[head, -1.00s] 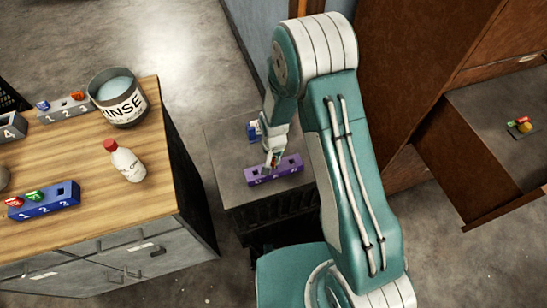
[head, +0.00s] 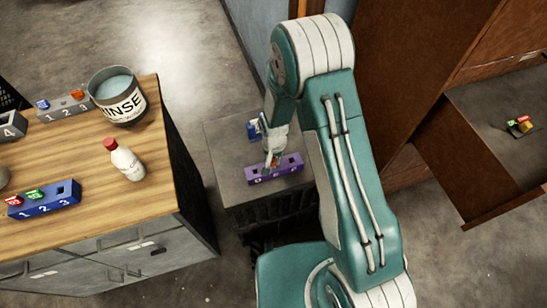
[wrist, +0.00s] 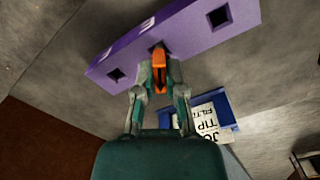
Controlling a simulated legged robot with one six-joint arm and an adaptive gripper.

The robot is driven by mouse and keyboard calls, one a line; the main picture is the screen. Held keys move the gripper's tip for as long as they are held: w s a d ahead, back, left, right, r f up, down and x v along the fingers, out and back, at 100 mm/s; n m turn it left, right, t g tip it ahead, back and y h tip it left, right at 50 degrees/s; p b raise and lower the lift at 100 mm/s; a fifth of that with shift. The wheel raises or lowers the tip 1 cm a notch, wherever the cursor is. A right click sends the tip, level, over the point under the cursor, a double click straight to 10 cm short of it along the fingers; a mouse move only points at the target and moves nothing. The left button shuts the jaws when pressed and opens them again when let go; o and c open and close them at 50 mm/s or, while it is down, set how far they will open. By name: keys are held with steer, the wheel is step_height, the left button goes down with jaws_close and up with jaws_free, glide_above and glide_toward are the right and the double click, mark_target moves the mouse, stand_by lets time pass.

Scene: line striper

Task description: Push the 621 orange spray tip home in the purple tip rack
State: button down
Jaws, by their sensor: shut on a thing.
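The purple tip rack (head: 290,166) sits on the small grey stand in the middle of the head view. In the wrist view the rack (wrist: 190,35) runs across the top, with a square hole showing empty on each side of my gripper. My gripper (wrist: 159,75) is shut on the orange spray tip (wrist: 160,60), which is at the rack's middle hole. In the head view my gripper (head: 270,158) is over the rack. How deep the tip sits is hidden by the fingers. The number on the tip cannot be read.
A blue holder with a white card (wrist: 209,120) stands close beside my gripper. On the wooden bench are a blue rack (head: 45,203) with red and green tips, a white bottle (head: 126,162) and a rinse pot (head: 117,98). An open drawer (head: 480,150) is at right.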

steer(key=shift+f, duration=0.75)
steer(key=c, duration=0.6)
jaws_free()
steer(key=shift+c, duration=0.2)
steer(key=o, duration=0.3)
steer(key=shift+r, duration=3.55)
